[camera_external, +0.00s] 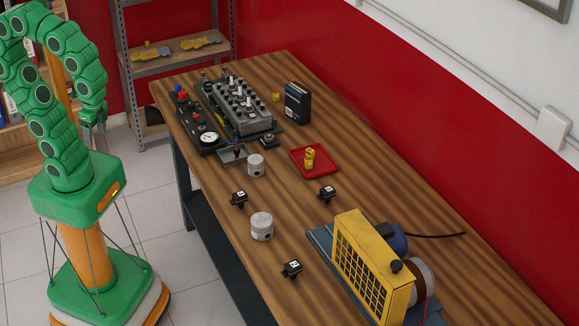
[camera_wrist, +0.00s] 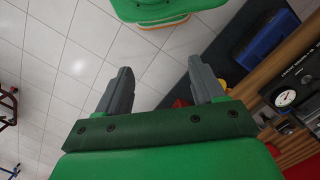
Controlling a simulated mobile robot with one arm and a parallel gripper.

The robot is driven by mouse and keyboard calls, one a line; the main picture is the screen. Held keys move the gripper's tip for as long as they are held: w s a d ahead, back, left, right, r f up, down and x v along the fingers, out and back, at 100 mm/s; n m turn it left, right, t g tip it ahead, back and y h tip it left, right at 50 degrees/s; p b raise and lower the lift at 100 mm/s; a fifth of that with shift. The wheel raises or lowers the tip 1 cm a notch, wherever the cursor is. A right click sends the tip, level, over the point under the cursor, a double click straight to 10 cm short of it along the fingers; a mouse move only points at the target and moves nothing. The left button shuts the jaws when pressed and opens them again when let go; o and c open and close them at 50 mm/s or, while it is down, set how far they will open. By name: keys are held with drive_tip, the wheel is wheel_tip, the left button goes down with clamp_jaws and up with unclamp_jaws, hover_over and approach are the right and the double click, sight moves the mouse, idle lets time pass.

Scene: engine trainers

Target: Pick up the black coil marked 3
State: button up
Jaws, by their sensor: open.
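Three small black coils with white labels stand on the wooden table: one (camera_external: 239,199) at the near left edge, one (camera_external: 327,193) below the red tray, and one (camera_external: 292,268) nearer the front. The marks on their labels are too small to read, so I cannot tell which is marked 3. My gripper (camera_external: 96,130) hangs to the left of the table, off its edge and well away from the coils. In the wrist view my gripper (camera_wrist: 160,80) has its two grey fingers apart with nothing between them. No coil shows in the wrist view.
The table (camera_external: 380,183) also bears an engine block (camera_external: 238,106), a gauge panel (camera_external: 208,137), a red tray (camera_external: 304,172), two pale pistons (camera_external: 262,228) (camera_external: 256,167), a black box (camera_external: 297,103) and a yellow-grilled unit (camera_external: 358,262). Bare wood lies around the coils.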

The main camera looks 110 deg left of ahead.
sight(332, 192)
drive_tip(key=w+a+r+m+t+y, duration=0.1)
drive_tip(key=w+a+r+m+y, duration=0.2)
drive_tip(key=w+a, duration=0.55)
drive_tip(key=w+a+r+m+t+y, duration=0.1)
drive_tip(key=w+a+r+m+y, duration=0.15)
drive_tip(key=w, duration=1.05)
drive_tip(key=w+a+r+m+t+y, duration=0.1)
drive_tip(key=w+a+r+m+y, duration=0.2)
drive_tip(key=w+a, duration=0.6)
drive_tip(key=w+f+m+t+y, duration=0.15)
drive_tip(key=w+m+t, duration=0.35)
drive_tip(key=w+m, duration=1.45)
drive_tip(key=w+d+f+n+t, duration=0.1)
drive_tip(key=w+d+f, duration=0.1)
drive_tip(key=w, duration=0.7)
drive_tip(key=w+d+f+n+t, duration=0.1)
drive_tip(key=w+t, duration=0.1)
drive_tip(key=w, duration=0.6)
wheel_tip(332, 192, down, 24)
drive_tip(key=shift+w+d+r, duration=0.15)
drive_tip(key=shift+r, duration=0.1)
drive_tip(key=shift+x, duration=3.85)
